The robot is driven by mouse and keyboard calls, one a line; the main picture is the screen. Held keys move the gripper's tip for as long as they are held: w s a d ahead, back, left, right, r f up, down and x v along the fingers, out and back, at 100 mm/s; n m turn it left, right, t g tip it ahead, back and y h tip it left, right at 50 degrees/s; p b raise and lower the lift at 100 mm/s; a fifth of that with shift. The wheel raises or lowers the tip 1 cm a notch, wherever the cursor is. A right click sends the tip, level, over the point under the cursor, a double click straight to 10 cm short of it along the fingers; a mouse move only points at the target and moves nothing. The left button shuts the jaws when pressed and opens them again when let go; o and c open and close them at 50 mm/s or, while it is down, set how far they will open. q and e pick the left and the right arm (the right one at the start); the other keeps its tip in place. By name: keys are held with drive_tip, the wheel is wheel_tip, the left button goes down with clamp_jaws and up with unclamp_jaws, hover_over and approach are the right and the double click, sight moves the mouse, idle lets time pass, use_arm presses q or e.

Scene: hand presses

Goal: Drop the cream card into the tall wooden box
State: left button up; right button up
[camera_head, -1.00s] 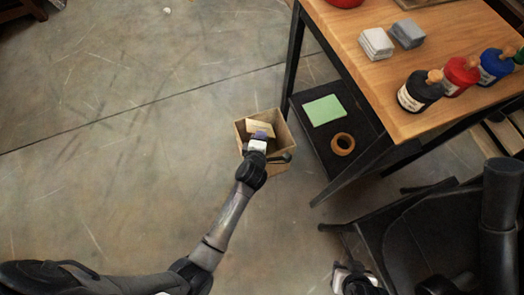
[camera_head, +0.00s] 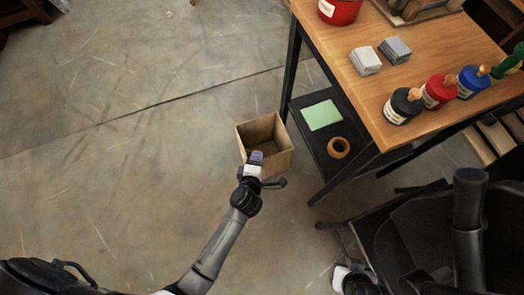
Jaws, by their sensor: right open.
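The tall wooden box (camera_head: 270,165) stands open-topped on the concrete floor, left of the workbench. My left gripper (camera_head: 257,158) is at the box's near side, its purple fingertips by the near rim. I cannot tell whether its fingers are apart. No cream card shows in the gripper, and I cannot make one out in the visible part of the box's inside. The gripper hides part of the box. My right gripper (camera_head: 350,275) is low at the bottom right, open, away from the box.
The wooden workbench (camera_head: 400,55) carries two paper stacks, a red pot and several ink bottles. Its dark lower shelf (camera_head: 315,150) holds a green sheet (camera_head: 322,115) and a tape roll (camera_head: 339,147), close right of the box. The floor to the left is clear.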

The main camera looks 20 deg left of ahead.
use_arm(q)
drive_tip(key=p+v, duration=0.2)
drive_tip(key=v, duration=0.3)
idle(0.5)
